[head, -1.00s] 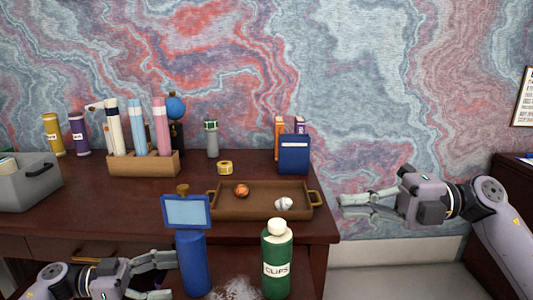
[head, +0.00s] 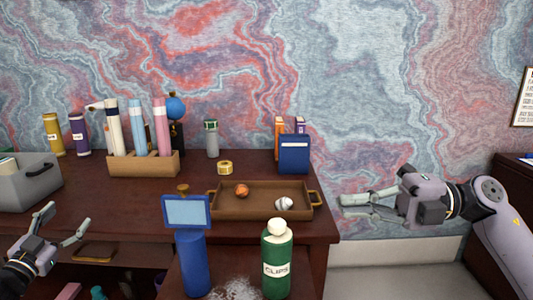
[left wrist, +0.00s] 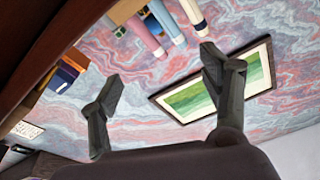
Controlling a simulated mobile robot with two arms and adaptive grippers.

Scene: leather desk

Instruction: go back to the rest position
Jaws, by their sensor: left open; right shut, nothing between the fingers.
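My left gripper (head: 65,224) is at the lower left of the head view, in front of the desk's drawer side. Its fingers are spread and empty. In the left wrist view its two fingers (left wrist: 162,82) stand wide apart with nothing between them. My right gripper (head: 367,204) is at the right of the head view, to the right of the desk. Its fingers lie close together, pointing left, with nothing between them.
The desk (head: 60,195) holds a brown tray (head: 262,212) with two crumpled balls, a tube holder (head: 145,163) and a grey bin (head: 32,188).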

